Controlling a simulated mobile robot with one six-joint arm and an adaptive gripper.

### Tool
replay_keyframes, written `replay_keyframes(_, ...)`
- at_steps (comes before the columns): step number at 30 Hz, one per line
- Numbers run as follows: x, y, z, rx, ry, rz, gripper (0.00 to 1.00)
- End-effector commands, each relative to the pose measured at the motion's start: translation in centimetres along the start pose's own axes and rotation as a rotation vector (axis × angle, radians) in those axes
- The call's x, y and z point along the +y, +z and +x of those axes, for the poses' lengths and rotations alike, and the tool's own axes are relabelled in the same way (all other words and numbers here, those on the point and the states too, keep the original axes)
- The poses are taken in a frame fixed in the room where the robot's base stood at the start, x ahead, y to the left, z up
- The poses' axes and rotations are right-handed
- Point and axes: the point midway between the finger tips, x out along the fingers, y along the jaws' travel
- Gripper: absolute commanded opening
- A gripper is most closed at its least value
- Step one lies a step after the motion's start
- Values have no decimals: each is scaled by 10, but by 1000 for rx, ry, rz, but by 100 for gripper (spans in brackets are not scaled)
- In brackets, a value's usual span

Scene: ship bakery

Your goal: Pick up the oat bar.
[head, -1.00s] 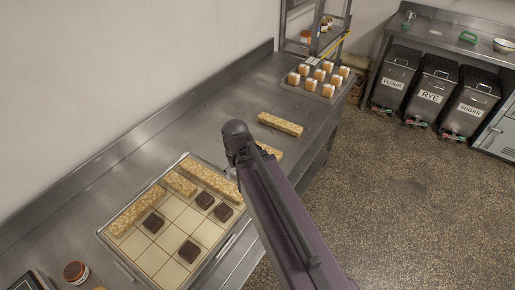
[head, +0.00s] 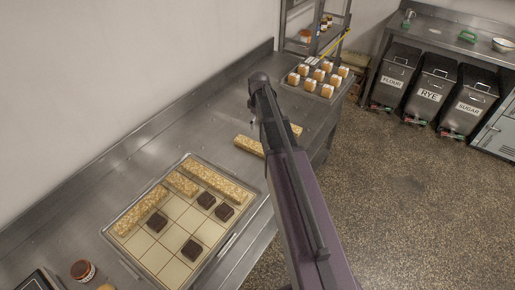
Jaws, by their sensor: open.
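One oat bar (head: 249,146) lies on the steel counter just beyond the tray, its right end hidden by my arm. Another oat bar (head: 297,130) shows only at its right end, the rest behind my arm. The gridded tray (head: 185,232) holds two long oat bars, one at its left edge (head: 140,211) and one at its far edge (head: 218,183), with a shorter oat piece (head: 182,184) between them. My gripper (head: 252,120) is open, above the counter near the two loose bars; only a small part shows beside my arm. No bar is seen in it.
Several dark squares (head: 206,200) sit in the tray. A jar (head: 82,271) is at the near left. Labelled bins (head: 430,93) stand across the floor. A wall runs behind the counter.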

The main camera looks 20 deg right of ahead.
Motion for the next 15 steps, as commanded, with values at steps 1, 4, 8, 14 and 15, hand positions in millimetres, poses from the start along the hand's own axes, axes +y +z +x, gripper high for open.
replay_keyframes(1,0,0,0,0,0,0,100)
replay_keyframes(4,-1,0,0,0,0,1,100)
replay_keyframes(8,-1,0,1,0,0,1,100)
replay_keyframes(14,-1,1,8,0,0,2,100)
replay_keyframes(15,0,1,10,0,0,3,100)
